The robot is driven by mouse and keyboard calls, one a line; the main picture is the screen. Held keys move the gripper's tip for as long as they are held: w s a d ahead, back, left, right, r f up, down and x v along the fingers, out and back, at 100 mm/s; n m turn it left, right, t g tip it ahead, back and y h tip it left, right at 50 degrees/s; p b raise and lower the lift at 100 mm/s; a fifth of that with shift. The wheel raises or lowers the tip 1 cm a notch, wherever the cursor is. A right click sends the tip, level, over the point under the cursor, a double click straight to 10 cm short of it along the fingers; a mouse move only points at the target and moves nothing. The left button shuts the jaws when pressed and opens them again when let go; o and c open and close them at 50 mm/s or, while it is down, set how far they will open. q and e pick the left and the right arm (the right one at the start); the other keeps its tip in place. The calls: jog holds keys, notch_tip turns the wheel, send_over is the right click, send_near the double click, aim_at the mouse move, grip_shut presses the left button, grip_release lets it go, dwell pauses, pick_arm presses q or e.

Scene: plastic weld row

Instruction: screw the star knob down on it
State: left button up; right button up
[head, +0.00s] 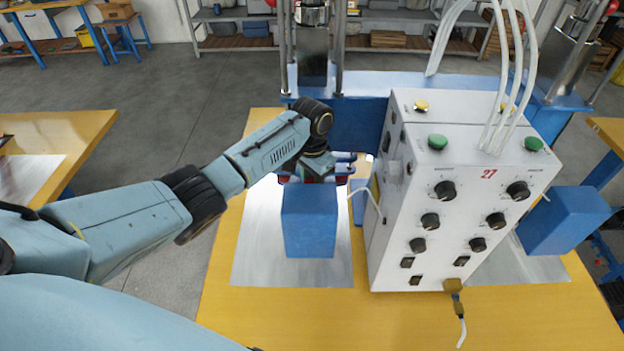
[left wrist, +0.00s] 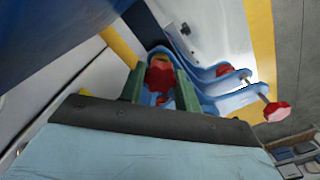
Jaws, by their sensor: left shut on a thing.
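My left gripper (head: 318,170) is at the blue fixture beside the white control box. In the left wrist view its two green fingers (left wrist: 160,80) are shut on a red star knob (left wrist: 160,73). The knob sits at a blue forked holder (left wrist: 208,82); its thread and seat are hidden. A second red knob (left wrist: 277,112) is on a metal rod that sticks out beyond the forked holder's end. In the head view the knobs are mostly hidden behind my wrist. My right gripper is in neither view.
The white control box (head: 415,255) with dials and buttons stands close on the right. A blue block (head: 309,225) is in front of my gripper, over a pale sheet (head: 255,265) on the yellow table (head: 225,300). Metal columns rise behind.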

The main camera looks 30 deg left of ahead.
pick_arm(q)
jog(key=m, duration=0.5)
jog(key=shift+m, duration=0.3)
jog(key=m, duration=1.3)
jog(key=o, duration=0.9)
jog(key=shift+o, duration=0.2)
